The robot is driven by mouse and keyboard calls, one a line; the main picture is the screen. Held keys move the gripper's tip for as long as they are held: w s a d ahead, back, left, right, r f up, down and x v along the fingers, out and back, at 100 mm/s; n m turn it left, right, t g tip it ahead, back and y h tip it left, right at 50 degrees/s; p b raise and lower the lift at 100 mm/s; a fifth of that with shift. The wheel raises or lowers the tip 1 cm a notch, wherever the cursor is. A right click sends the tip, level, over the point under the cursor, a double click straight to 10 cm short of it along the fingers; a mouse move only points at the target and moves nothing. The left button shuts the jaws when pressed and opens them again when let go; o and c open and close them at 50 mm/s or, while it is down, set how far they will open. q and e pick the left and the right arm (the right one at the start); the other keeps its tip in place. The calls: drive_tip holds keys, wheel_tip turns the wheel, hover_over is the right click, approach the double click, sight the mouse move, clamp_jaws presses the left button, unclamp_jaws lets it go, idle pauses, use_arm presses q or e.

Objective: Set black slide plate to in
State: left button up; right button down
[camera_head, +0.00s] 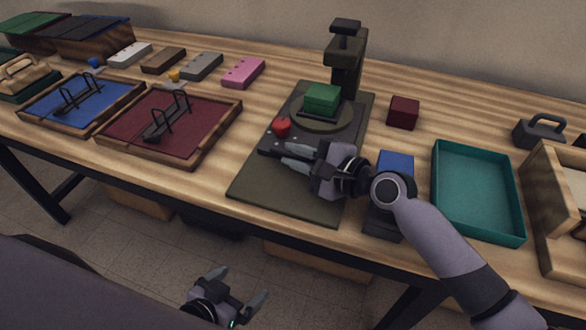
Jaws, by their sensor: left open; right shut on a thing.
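A press stand (346,60) stands on a dark olive base (265,185) at the middle of the table. A green block (322,98) sits on a round dark disc below the press head. The black slide plate (343,137) lies low on the base in front of the press, partly hidden by my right gripper. A red knob (282,126) is at its left. My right gripper (278,154) reaches in from the right, low over the base, shut at the plate's front left part; the gripped part is mostly hidden. My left gripper (236,300) is open and empty below the table's front edge.
A teal tray (478,238) and a blue block (396,162) are right of the base, close to my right arm. A dark red cube (403,112) stands behind. Red (190,118) and blue (110,92) trays are at left.

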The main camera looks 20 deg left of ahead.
drive_tip(key=shift+w, duration=0.1)
drive_tip(key=c, duration=1.2)
unclamp_jaws()
use_arm(q)
drive_tip(key=shift+s+d, duration=0.15)
use_arm(e)
drive_tip(key=shift+o, duration=0.2)
drive_tip(key=shift+o, duration=0.8)
wheel_tip(320, 180, up, 8)
drive_tip(key=p, duration=0.2)
drive_tip(key=shift+w+a+p, duration=0.1)
drive_tip(key=shift+w+p, duration=0.05)
drive_tip(key=shift+p, duration=0.2)
use_arm(q)
drive_tip(key=r, duration=0.1)
drive_tip(key=r+p, duration=0.1)
drive_tip(key=shift+s+a+r+p, duration=0.2)
drive_tip(key=shift+a+r+p, duration=0.1)
drive_tip(key=shift+a+r, duration=0.1)
use_arm(e)
wheel_tip(320, 180, up, 12)
drive_tip(key=shift+r, duration=0.1)
drive_tip(key=shift+c, duration=0.8)
